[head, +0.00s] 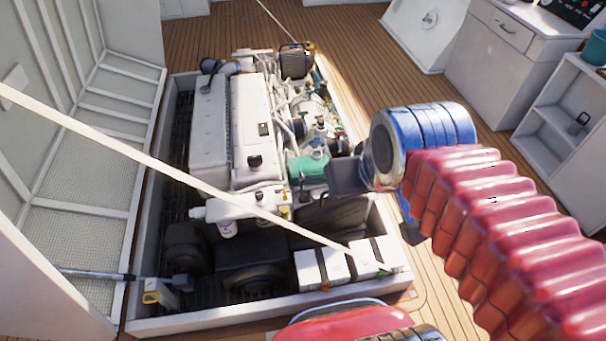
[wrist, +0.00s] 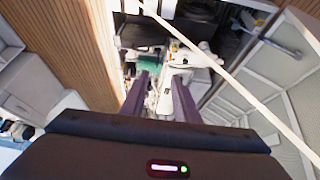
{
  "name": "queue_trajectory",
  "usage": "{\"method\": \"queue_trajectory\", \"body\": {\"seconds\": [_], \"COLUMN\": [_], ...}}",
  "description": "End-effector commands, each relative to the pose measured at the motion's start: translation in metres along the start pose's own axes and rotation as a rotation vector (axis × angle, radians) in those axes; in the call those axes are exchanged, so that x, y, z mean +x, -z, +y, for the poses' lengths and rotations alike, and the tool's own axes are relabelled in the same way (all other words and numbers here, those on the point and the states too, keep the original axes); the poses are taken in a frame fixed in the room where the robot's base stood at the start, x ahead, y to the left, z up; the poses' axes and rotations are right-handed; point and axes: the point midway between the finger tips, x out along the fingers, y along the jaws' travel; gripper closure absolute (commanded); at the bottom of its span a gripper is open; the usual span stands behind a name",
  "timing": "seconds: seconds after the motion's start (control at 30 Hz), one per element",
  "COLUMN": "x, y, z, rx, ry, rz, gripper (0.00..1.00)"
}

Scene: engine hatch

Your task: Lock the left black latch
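No black latch can be picked out with certainty in either view. The open hatch lid (head: 88,205) stands at the left of the head view, beside the engine bay. A grey bar with a dark end (head: 95,273) lies at the bay's front left corner, near a yellow tag (head: 151,297). My gripper (wrist: 160,80) shows two dark fingers standing apart in the wrist view, with nothing held between them. In the head view my gripper (head: 345,178) is partly hidden by my wrist and sits over the right side of the engine bay.
The white engine (head: 232,125) fills the bay, with a green part (head: 308,168) at its right. White boxes with black straps (head: 322,268) sit at the bay's front right. A cream rope (head: 185,180) crosses diagonally above. Cabinets (head: 505,55) stand at right; wooden floor (head: 355,60) lies open behind.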

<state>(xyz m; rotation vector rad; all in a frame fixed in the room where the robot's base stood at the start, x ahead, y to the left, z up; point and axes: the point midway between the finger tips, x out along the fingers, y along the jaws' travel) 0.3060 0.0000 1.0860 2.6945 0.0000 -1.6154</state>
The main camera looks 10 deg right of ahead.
Motion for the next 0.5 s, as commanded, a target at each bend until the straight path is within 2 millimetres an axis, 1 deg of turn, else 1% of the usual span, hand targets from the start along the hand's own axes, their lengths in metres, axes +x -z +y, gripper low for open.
{"method": "queue_trajectory", "body": {"seconds": [0.17, 0.27, 0.5], "x": [0.012, 0.022, 0.054], "y": [0.024, 0.042, 0.086], "z": [-0.004, -0.004, -0.004], "rx": [-0.002, -0.002, -0.001], "ry": [0.001, 0.001, 0.0], "rz": [-0.01, -0.015, -0.026], "gripper": [0.72, 0.72, 0.72]}}
